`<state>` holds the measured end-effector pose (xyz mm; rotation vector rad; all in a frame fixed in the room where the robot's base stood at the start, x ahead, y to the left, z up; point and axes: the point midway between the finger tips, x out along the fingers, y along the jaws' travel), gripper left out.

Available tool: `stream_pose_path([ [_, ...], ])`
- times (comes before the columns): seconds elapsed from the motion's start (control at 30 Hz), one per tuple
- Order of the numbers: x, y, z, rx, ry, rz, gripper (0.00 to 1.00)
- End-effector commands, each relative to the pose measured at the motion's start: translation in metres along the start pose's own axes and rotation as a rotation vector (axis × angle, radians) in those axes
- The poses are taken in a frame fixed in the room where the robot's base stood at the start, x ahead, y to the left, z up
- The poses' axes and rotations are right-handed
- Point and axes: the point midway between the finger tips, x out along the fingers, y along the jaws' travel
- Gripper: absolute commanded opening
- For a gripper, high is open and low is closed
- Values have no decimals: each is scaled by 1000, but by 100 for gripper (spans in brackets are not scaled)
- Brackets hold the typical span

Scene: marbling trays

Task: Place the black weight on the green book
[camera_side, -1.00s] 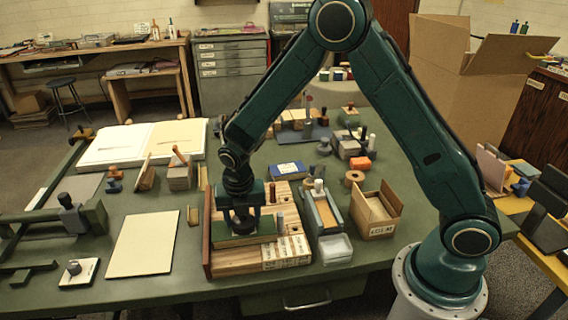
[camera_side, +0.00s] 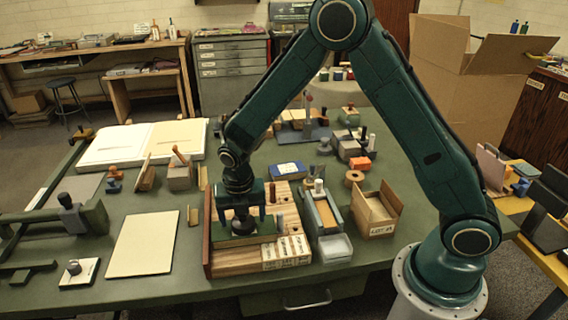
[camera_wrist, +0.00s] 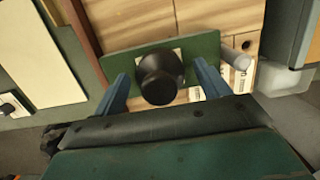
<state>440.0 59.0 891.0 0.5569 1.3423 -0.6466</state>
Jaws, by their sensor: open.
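The black weight (camera_wrist: 160,78) stands on the green book (camera_wrist: 207,44), over a pale label on its cover. In the side view the weight (camera_side: 243,226) sits on the book (camera_side: 222,241), which lies on a wooden board. My gripper (camera_wrist: 160,82) is open, with one blue finger on each side of the weight. Both fingers appear apart from the weight in the wrist view. In the side view my gripper (camera_side: 239,222) is low over the book, and its fingers partly hide the weight.
The wooden board (camera_side: 232,264) has a raised left edge and holds pale labelled blocks (camera_side: 286,252) at its front right. A narrow tray (camera_side: 328,222) and an open cardboard box (camera_side: 378,210) stand to the right. A cream sheet (camera_side: 145,243) lies left on clear table.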

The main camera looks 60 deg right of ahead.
Motion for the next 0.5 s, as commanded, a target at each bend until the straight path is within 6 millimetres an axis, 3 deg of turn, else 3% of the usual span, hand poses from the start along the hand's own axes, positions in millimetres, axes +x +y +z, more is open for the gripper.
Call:
stream_pose_path([
  [0.27,-27,1,0,0,-2,3,75],
  [0.5,-65,1,0,-1,-2,5,75],
])
